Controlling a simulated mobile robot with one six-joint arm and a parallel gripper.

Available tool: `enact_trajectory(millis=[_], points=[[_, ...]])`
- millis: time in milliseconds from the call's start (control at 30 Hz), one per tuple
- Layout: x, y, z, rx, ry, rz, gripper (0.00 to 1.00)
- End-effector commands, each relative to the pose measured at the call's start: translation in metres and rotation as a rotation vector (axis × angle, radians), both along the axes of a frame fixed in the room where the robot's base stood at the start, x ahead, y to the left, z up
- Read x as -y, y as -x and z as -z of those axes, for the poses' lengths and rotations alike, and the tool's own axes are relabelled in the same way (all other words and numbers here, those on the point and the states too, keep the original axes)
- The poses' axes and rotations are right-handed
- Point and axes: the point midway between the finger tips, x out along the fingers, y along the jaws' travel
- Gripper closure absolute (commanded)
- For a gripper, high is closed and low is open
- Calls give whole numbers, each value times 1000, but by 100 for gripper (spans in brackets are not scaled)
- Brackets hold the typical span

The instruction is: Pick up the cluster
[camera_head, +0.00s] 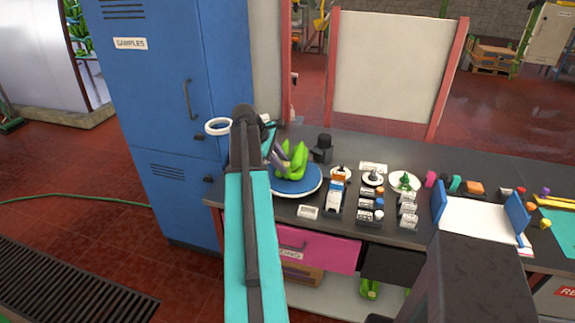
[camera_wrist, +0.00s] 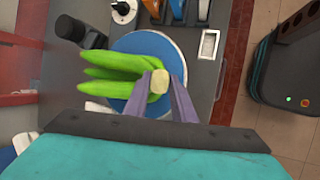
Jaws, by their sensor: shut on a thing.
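The cluster (camera_head: 293,160) is a bunch of several green, banana-like fruits over a round blue plate with a white rim (camera_head: 300,188). In the wrist view the cluster (camera_wrist: 118,72) spreads to the left, and its pale cut stem end sits between the fingers. My gripper (camera_wrist: 160,84) is shut on that stem end. The plate (camera_wrist: 183,52) shows beneath the fruits; I cannot tell whether the cluster touches it. In the head view my gripper (camera_head: 277,158) is partly hidden behind my arm.
A blue cabinet (camera_head: 165,110) stands left of the bench. A black object (camera_head: 322,148) stands behind the plate. A pink drawer (camera_head: 320,250) is below.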

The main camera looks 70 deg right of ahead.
Motion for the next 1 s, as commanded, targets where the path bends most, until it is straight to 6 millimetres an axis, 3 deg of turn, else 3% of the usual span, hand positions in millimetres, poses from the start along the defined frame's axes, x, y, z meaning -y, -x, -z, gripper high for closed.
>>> enact_trajectory(millis=[367, 800, 1000], points=[[1, 0, -9, 0, 5, 0, 100], [1, 0, -37, -1, 5, -1, 100], [-16, 12, -37, 0, 5, 0, 100]])
